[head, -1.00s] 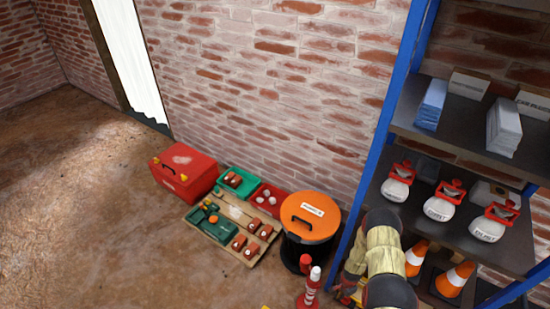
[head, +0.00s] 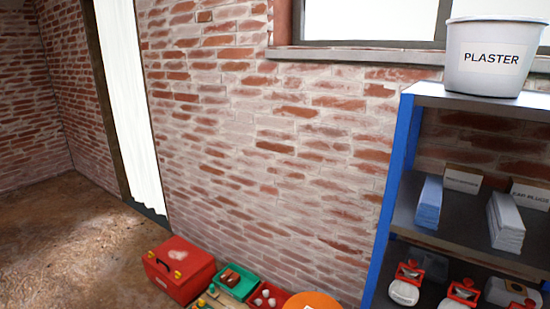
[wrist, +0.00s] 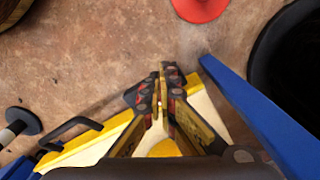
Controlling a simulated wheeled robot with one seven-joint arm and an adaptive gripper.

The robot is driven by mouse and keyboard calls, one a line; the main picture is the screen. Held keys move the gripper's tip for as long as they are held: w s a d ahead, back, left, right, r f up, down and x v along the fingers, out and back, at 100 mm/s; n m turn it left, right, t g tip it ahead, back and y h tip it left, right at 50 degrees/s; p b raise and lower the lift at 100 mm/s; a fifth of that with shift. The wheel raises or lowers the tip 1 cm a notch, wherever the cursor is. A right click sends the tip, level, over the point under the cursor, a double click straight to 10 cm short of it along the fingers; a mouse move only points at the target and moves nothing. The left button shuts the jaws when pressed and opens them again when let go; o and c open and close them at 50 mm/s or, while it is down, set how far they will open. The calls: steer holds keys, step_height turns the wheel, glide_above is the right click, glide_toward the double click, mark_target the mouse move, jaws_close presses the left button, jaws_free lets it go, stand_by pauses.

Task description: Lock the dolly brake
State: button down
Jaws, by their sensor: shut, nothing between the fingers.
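My gripper (wrist: 160,88) is shut and empty in the wrist view, its black and yellow fingers together. Below it in that view is a low yellow-edged thing (wrist: 75,152) with a pale top, perhaps the dolly; my fingers and wrist hide much of it. A black bar-like handle (wrist: 70,127) stands at its left side. I cannot make out a brake, nor whether my fingertips touch anything. The head view shows neither my gripper nor the dolly.
A blue shelf post (wrist: 258,110) runs close on the gripper's right, with a dark round bin (wrist: 295,65) beyond. A red round base (wrist: 200,8) lies on the floor above. In the head view, a red toolbox (head: 180,268) stands by the wall and a plaster bucket (head: 492,75) tops the shelf.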

steer(key=shift+w+d, duration=0.15)
steer(key=shift+d, duration=0.35)
stand_by(0.5)
steer(key=shift+s+d, duration=0.1)
steer(key=shift+s, duration=0.25)
stand_by(0.3)
steer(key=shift+s+d, duration=0.15)
steer(key=shift+s, duration=0.1)
steer(key=shift+d, duration=0.2)
stand_by(0.5)
steer(key=shift+s+a, duration=0.1)
steer(key=shift+s, duration=0.05)
steer(key=shift+s+a+r, duration=0.1)
steer(key=shift+s+a, duration=0.1)
step_height(320, 180, up, 6)
steer(key=p, duration=0.3)
steer(key=shift+s+a+p, duration=0.1)
steer(key=shift+p, duration=0.25)
